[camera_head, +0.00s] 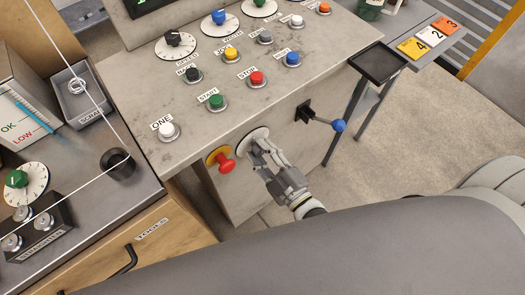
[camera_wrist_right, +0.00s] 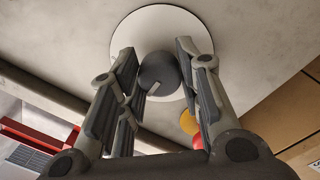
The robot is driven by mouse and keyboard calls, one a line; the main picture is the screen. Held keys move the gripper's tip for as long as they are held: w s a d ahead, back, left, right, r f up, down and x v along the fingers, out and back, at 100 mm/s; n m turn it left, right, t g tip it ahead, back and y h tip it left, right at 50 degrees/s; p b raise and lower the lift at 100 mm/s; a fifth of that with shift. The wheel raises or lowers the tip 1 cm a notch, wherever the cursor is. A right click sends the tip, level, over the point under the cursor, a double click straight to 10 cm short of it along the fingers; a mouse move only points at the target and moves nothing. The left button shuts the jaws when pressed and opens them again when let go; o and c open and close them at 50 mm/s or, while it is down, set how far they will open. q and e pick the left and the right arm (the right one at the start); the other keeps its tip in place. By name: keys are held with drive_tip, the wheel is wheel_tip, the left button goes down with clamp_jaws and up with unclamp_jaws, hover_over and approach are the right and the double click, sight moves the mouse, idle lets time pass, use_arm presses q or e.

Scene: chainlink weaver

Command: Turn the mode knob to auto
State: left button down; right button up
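A dark round knob (camera_wrist_right: 160,72) with a pale pointer mark sits on a white disc (camera_wrist_right: 152,22) in the right wrist view. In the head view the white disc (camera_head: 251,136) is on the console's front face. Its knob is mostly hidden there by my right gripper (camera_head: 264,153). The gripper's two fingers stand one on each side of the knob, close to it. I cannot tell whether they press on it. No mode lettering shows around this disc. A blue knob (camera_head: 218,17) on a white dial is on the console top; its label is hard to read. My left gripper is not in view.
A red mushroom button (camera_head: 226,165) on a yellow ring is just left of my right gripper. A blue-ended lever (camera_head: 338,125) sticks out to the right. Several coloured buttons cover the console top (camera_head: 150,80). A black tray (camera_head: 378,63) stands at its right edge.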

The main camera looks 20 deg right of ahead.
drive_tip(key=c, duration=0.4)
drive_tip(key=shift+o, duration=0.2)
drive_tip(key=shift+r, duration=0.1)
drive_tip(key=shift+m+p, duration=0.6)
drive_tip(key=shift+m, duration=0.1)
drive_tip(key=m+p, duration=0.2)
drive_tip(key=m, duration=0.1)
drive_tip(key=shift+r, duration=0.1)
drive_tip(key=m+p, duration=0.2)
drive_tip(key=m, duration=0.1)
drive_tip(key=shift+m, duration=0.4)
drive_tip(key=shift+m+g+p, duration=0.3)
drive_tip(key=shift+m+p, duration=0.2)
drive_tip(key=shift+m, duration=1.2)
drive_tip(key=shift+f, duration=0.2)
drive_tip(key=o, duration=1)
